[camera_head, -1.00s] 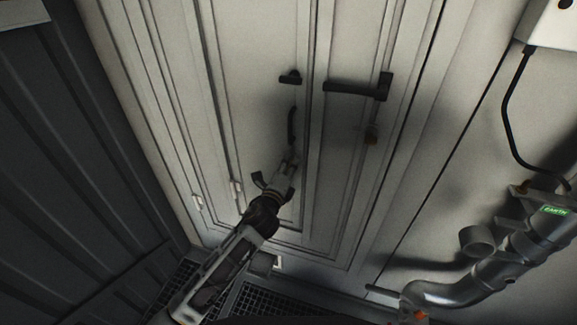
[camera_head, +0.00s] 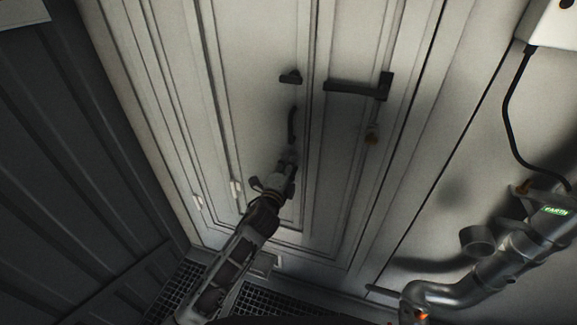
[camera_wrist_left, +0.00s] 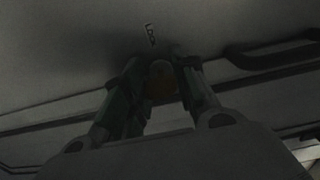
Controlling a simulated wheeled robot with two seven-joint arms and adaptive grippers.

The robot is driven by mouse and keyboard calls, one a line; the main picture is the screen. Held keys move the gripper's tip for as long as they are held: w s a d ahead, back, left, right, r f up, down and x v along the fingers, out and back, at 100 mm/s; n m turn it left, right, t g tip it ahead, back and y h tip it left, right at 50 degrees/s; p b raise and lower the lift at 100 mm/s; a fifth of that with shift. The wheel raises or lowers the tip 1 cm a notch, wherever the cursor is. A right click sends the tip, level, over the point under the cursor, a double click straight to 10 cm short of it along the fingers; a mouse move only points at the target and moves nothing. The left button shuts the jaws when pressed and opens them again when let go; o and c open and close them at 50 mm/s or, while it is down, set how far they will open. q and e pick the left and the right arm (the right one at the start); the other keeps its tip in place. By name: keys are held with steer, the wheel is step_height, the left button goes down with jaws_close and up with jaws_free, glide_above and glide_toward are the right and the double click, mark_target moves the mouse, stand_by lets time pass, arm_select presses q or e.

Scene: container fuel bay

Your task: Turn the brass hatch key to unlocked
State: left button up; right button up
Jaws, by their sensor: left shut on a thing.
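The brass hatch key (camera_wrist_left: 162,80) shows as a dull round brass shape in the dark left wrist view, between the two fingers. My left gripper (camera_wrist_left: 160,76) is shut on it. A small "LOCK" label (camera_wrist_left: 150,34) is on the panel just beyond the fingertips. In the head view my left gripper (camera_head: 289,159) reaches up to the pale left door (camera_head: 255,120), just below a dark vertical handle. The key is hidden there by the gripper, and its exact angle is hard to tell.
A dark vertical handle (camera_head: 292,124) is just above the gripper, with a small dark fitting (camera_head: 290,77) higher.

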arm_select(q)
steer(key=shift+d+r, duration=0.1)
steer(key=shift+r, duration=0.05)
steer(key=o, duration=1)
steer(key=shift+o, duration=0.2)
steer(key=shift+s, duration=0.15)
steer(key=v, duration=1.1)
steer(key=shift+s, duration=0.3)
